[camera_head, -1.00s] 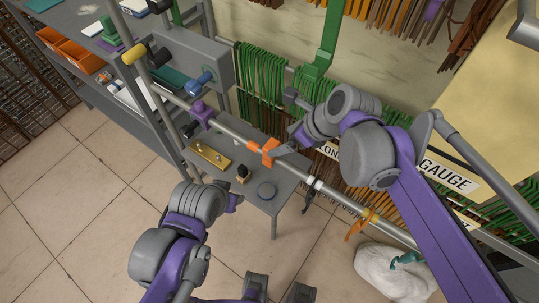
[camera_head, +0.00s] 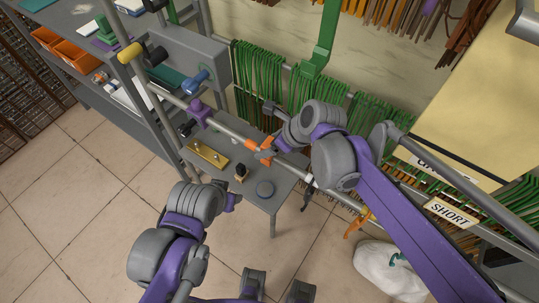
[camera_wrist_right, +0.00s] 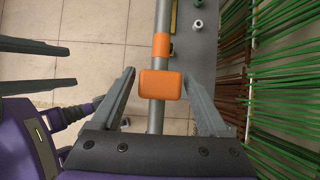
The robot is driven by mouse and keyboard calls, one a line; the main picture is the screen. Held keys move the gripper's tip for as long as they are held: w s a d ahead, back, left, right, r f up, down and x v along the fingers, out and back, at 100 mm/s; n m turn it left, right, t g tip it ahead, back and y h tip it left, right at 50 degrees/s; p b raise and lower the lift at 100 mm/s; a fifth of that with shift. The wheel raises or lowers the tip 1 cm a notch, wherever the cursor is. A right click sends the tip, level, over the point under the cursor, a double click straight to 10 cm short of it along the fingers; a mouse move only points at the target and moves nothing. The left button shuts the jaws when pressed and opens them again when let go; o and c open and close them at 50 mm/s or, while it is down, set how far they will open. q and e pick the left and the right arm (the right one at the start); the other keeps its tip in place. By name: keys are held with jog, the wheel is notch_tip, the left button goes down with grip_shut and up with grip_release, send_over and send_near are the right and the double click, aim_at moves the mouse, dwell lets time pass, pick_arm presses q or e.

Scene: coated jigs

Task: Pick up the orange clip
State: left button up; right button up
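The orange clip (camera_head: 266,144) sits on the grey rail over the small grey table, partly covered by my right gripper in the head view. In the right wrist view its raised orange block (camera_wrist_right: 161,85) lies between my right fingers, with an orange band around the rail above it. My right gripper (camera_wrist_right: 160,92) is open. Its fingers stand on either side of the block, with gaps and no visible contact. My left gripper (camera_head: 233,200) is low, left of the table's front; its fingers are not clear.
The rail (camera_head: 232,132) slants across, carrying a purple clamp (camera_head: 198,108) left. Another orange item (camera_head: 357,222) hangs at lower right. The grey table (camera_head: 258,203) holds a brass plate (camera_head: 208,155), a black knob (camera_head: 241,173) and a round disc (camera_head: 265,188). Green strands hang behind.

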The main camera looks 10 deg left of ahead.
grip_shut()
jog(key=shift+r, duration=0.1)
dwell(0.3)
